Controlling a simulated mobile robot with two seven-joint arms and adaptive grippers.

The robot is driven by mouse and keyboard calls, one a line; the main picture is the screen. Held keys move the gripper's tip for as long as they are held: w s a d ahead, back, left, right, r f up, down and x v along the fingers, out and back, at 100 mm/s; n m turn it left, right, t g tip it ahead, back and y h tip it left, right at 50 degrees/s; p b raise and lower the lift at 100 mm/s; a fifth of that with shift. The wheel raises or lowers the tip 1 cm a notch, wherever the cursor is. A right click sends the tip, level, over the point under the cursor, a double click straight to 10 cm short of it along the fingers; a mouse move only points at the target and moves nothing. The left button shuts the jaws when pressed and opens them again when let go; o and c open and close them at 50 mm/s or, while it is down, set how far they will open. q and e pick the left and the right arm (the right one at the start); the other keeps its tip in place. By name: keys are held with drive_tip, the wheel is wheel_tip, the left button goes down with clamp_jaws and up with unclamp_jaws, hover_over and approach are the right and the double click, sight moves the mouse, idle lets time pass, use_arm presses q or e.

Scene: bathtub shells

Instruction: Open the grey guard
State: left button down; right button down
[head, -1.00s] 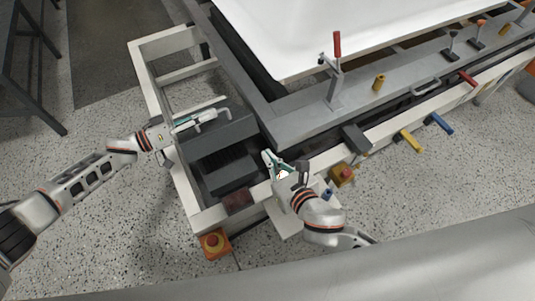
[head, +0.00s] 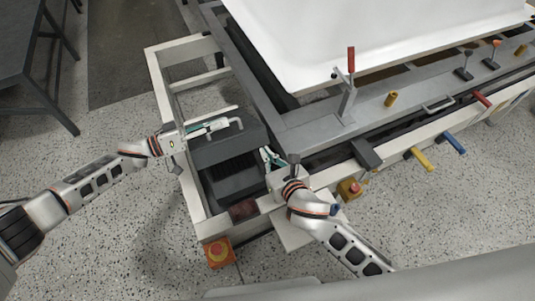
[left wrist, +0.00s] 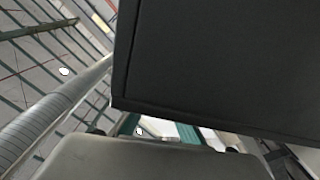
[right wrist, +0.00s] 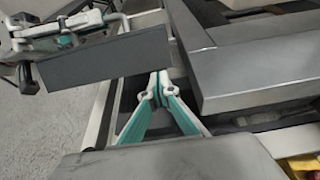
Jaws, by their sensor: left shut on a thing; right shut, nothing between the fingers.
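The grey guard (head: 222,148) is a dark grey box-like panel across the left end of the pale frame. A thin bar handle runs along its upper edge. My left gripper (head: 218,126) is shut at this handle. The guard's face and my left gripper (right wrist: 75,35) also show in the right wrist view, where the guard (right wrist: 105,62) looks like a flat panel. A dark panel (left wrist: 220,65), likely the guard, fills much of the left wrist view; the left fingertips are hidden there. My right gripper (head: 268,158) is shut and empty, right of the guard; its tips (right wrist: 163,80) meet.
A white bathtub shell (head: 370,40) lies on the grey bench (head: 320,130). A red-handled clamp (head: 350,70) stands on the bench near my right gripper.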

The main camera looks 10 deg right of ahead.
drive_tip(key=shift+w+a+r, duration=0.1)
drive_tip(key=shift+w+r, duration=0.1)
drive_tip(key=shift+r, duration=0.25)
drive_tip(key=shift+w+r, duration=0.2)
drive_tip(key=shift+r, duration=0.25)
use_arm(q)
drive_tip(key=shift+s+f, duration=0.15)
drive_tip(key=shift+f, duration=0.1)
use_arm(e)
drive_tip(key=shift+w+r, duration=0.15)
drive_tip(key=shift+r, duration=0.2)
use_arm(q)
drive_tip(key=c, duration=2.2)
unclamp_jaws()
drive_tip(key=shift+o, duration=0.2)
drive_tip(key=shift+r, duration=0.2)
use_arm(e)
drive_tip(key=shift+f, duration=0.2)
